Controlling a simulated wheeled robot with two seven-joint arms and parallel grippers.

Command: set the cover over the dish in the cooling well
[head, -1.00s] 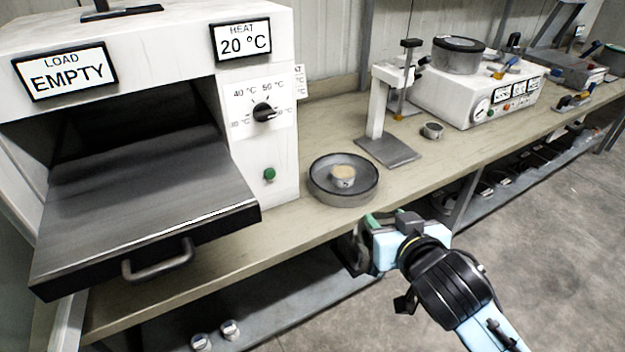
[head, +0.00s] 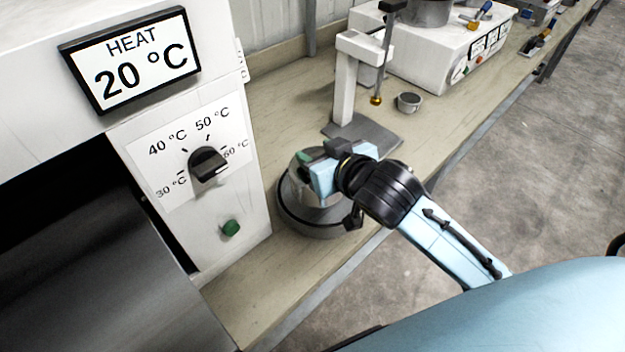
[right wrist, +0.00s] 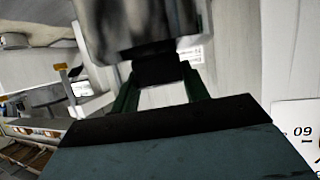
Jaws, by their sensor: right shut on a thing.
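My right gripper (head: 303,163) is over the round grey cooling well (head: 307,231) on the bench. It is shut on the dark knob (right wrist: 158,67) of a shiny metal cover, between green fingers in the right wrist view. The cover's metal body (right wrist: 138,22) fills the top of that view. In the head view the cover (head: 318,194) shows below the gripper, within the outline of the well. I cannot tell whether it rests on the well floor or hangs just above it. The small dish is hidden from view. My left gripper is not in view.
The white heating cabinet with its dial (head: 207,163) and green button (head: 230,228) stands close left of the well. A stand with a grey base plate (head: 365,138) is just behind it. A small cup (head: 409,102) sits further right. The bench front edge is near.

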